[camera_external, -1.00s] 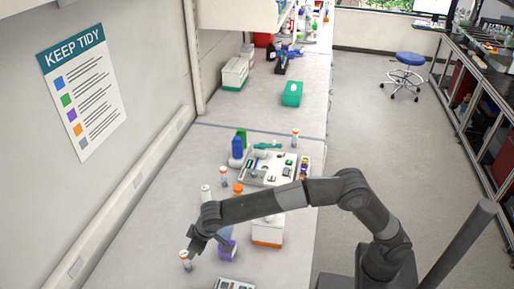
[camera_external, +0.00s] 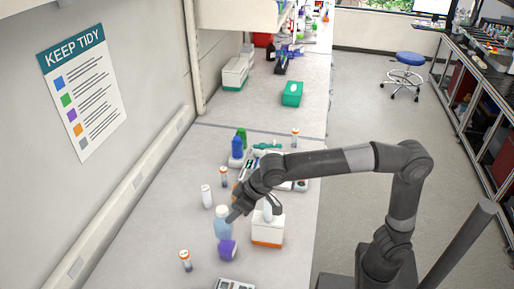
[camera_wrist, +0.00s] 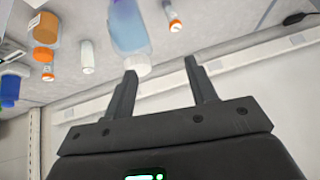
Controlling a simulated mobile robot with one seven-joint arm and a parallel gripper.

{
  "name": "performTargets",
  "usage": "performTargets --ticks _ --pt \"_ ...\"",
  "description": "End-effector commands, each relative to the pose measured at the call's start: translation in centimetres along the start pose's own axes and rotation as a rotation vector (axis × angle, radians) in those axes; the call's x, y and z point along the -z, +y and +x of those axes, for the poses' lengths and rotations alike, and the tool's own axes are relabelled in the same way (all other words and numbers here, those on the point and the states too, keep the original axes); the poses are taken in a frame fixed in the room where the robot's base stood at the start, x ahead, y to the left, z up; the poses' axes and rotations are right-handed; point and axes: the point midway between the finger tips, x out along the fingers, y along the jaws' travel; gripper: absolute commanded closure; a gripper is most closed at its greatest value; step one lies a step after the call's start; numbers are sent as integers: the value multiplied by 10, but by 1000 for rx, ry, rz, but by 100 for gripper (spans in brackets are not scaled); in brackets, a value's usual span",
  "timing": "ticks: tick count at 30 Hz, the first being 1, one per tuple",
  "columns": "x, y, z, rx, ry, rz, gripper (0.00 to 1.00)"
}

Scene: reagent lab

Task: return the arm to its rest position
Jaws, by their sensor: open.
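My gripper (camera_external: 236,212) is raised above the bench, open and empty, with the arm bent up at the elbow. In the wrist view my gripper (camera_wrist: 160,85) shows two spread fingers with nothing between them. Beyond the fingertips in that view is a light blue bottle (camera_wrist: 128,25). In the external view the bottle (camera_external: 222,222) stands on the bench just left of and below my gripper, close in the picture; the exact gap I cannot tell. A purple item (camera_external: 227,250) is in front of the bottle.
A white and orange box (camera_external: 268,230) stands right of the bottle. Orange-capped vials (camera_external: 185,260), a white vial (camera_external: 206,196) and a blue bottle (camera_external: 237,148) stand nearby. A tray (camera_external: 300,185) is partly hidden by my arm. The bench (camera_external: 150,265) is clear at front left.

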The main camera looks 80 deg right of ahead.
Motion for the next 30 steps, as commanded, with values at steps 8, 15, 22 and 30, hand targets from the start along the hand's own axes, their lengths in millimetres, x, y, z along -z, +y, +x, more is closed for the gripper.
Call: performTargets --ticks 8,15,22,30 --pt "-79 74 -56 -24 -14 -6 48" --pt "-165 123 -84 -51 -33 -23 48" --pt "-254 157 -93 -79 -53 -39 48" --pt "-320 174 -89 -102 -70 -53 48"
